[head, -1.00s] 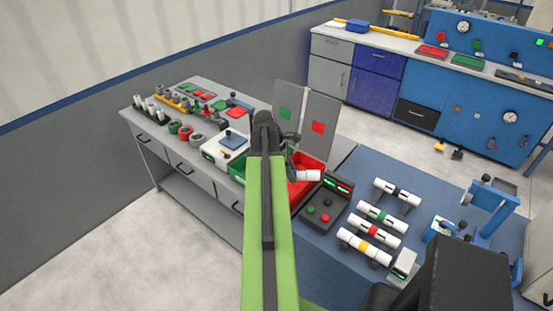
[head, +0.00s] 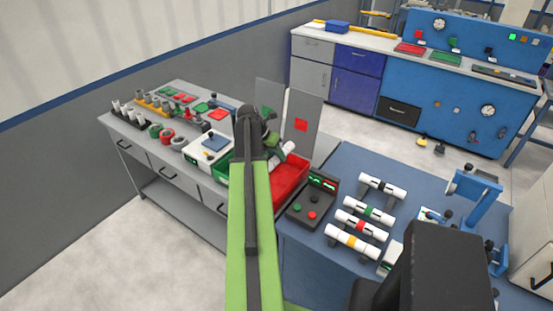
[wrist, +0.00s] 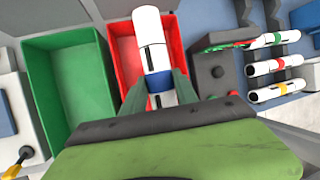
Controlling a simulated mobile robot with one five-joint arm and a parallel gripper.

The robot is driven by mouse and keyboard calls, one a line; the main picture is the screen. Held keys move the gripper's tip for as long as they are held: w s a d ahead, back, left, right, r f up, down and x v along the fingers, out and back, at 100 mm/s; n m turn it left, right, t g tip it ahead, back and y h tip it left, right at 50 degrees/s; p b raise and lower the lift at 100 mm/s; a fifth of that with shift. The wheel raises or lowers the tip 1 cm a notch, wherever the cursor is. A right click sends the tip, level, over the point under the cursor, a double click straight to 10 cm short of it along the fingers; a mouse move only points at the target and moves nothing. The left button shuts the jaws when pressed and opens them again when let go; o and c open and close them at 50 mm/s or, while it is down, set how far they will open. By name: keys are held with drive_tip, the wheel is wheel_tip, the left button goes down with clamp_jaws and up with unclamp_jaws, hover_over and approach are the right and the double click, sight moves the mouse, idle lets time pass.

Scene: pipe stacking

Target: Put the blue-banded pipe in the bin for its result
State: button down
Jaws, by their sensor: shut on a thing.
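My gripper (wrist: 160,92) is shut on the blue-banded pipe (wrist: 151,35), a white tube with dark marks; its blue band lies between the fingers. In the head view the pipe (head: 289,147) is tilted, its white end sticking out to the right of my gripper, which is mostly hidden by my arm. The red bin (head: 291,178) is below the pipe; in the wrist view the pipe overlaps the red bin (wrist: 126,62). I cannot tell the height between them. The green bin (head: 222,171) is left of the red one, partly hidden by my arm; it is empty in the wrist view (wrist: 68,85).
A dark control box (head: 298,213) with lit green displays is right of the red bin. Several banded pipes (head: 382,187) rest on the blue table. A white device (head: 207,150) is left.

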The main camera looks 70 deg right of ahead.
drive_tip(key=shift+f+b, duration=4.5)
drive_tip(key=shift+f, duration=0.1)
drive_tip(key=c, duration=0.9)
unclamp_jaws()
drive_tip(key=shift+o, duration=0.2)
drive_tip(key=shift+w+a+r+p, duration=0.1)
drive_tip(key=shift+a+r+p, duration=0.05)
drive_tip(key=shift+r+p, duration=0.2)
drive_tip(key=p+v, duration=1.4)
drive_tip(key=v, duration=0.2)
drive_tip(key=shift+w+r+p, duration=0.15)
drive_tip(key=shift+r+p, duration=0.15)
drive_tip(key=shift+p, duration=0.1)
drive_tip(key=shift+a, duration=0.1)
